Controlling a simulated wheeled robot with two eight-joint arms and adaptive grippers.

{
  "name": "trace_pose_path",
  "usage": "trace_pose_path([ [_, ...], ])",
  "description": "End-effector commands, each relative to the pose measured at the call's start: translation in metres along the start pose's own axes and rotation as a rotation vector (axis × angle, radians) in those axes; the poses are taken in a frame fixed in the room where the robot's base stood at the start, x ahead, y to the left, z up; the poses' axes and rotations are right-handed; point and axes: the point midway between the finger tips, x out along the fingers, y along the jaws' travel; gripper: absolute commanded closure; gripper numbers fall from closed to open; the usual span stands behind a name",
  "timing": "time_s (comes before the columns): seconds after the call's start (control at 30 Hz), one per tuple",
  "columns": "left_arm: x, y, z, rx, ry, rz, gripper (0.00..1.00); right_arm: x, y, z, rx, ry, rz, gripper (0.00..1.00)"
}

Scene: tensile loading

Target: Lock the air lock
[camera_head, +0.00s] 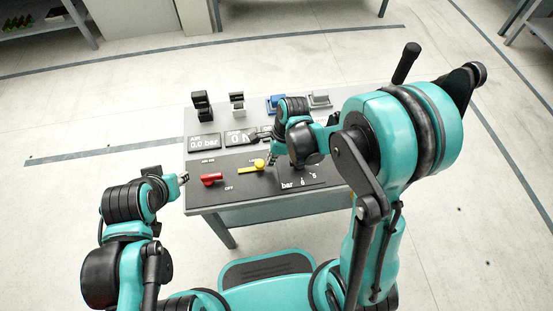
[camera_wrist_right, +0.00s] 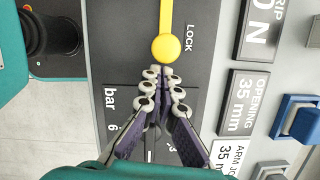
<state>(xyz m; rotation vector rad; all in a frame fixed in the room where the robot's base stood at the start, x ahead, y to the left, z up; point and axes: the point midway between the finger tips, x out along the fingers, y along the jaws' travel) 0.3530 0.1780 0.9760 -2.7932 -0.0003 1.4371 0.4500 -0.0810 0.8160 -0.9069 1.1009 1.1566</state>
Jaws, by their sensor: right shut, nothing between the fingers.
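The air lock's yellow lever (camera_head: 247,168) lies on the dark panel of the bench, beside a partly covered label. In the right wrist view the yellow lever's round knob (camera_wrist_right: 166,48) is at the top middle next to the word LOCK. My right gripper (camera_wrist_right: 163,70) is shut and empty, its fingertips right at the knob's edge; I cannot tell whether they touch it. In the head view the right gripper (camera_head: 272,160) is just right of the lever's knob end. My left gripper (camera_head: 184,178) is at the bench's left edge, too small to read its fingers.
A red lever (camera_head: 211,179) with AIR ON and OFF labels sits left of the yellow one. An air display (camera_head: 204,143) reads 0.0 bar. My right arm covers the bench's right part.

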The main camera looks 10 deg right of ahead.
Motion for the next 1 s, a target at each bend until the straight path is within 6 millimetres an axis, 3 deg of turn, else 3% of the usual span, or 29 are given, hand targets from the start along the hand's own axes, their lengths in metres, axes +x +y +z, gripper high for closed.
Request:
trace_pose_path([
  [0.3,0.0,0.0,0.0,0.0,0.0,0.0,0.66,0.0,0.0,0.003,-0.001,0.0,0.0,1.0],
  [0.6,0.002,0.0,0.001,0.0,0.0,0.0,0.66,0.009,0.006,0.035,-0.002,0.0,0.001,1.0],
  [1.0,0.002,0.0,0.001,0.0,0.0,0.0,0.66,0.007,0.004,0.032,0.0,-0.003,0.001,1.0],
])
